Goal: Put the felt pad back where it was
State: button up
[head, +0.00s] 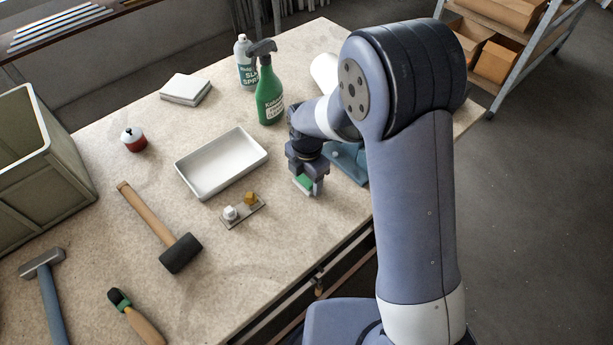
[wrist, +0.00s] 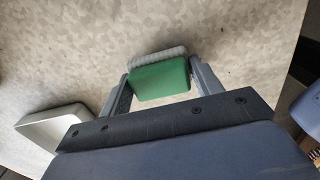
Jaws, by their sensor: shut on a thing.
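The felt pad (head: 304,182) is a green block, and in the wrist view (wrist: 161,81) a pale grey, ribbed layer shows along its far side. My gripper (head: 308,188) is shut on it, with one finger at each end of the green block in the wrist view (wrist: 160,86). The gripper points down over the right part of the table, to the right of the small plate with two knobs. I cannot tell whether the pad touches the tabletop. No marked place for the pad is clear to see.
A white tray (head: 223,163) and the plate with knobs (head: 242,212) lie left of my gripper. A green spray bottle (head: 269,95), a spray can (head: 245,62) and a blue stand (head: 348,160) are close behind. A mallet (head: 160,230) lies front left. Bare tabletop shows in front.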

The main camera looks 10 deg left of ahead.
jog(key=shift+f, duration=0.25)
jog(key=shift+f, duration=0.2)
jog(key=o, duration=0.9)
jog(key=shift+o, duration=0.2)
jog(key=shift+r, duration=0.2)
notch_tip(320, 180, up, 12)
jog(key=b, duration=0.1)
jog(key=shift+s, duration=0.1)
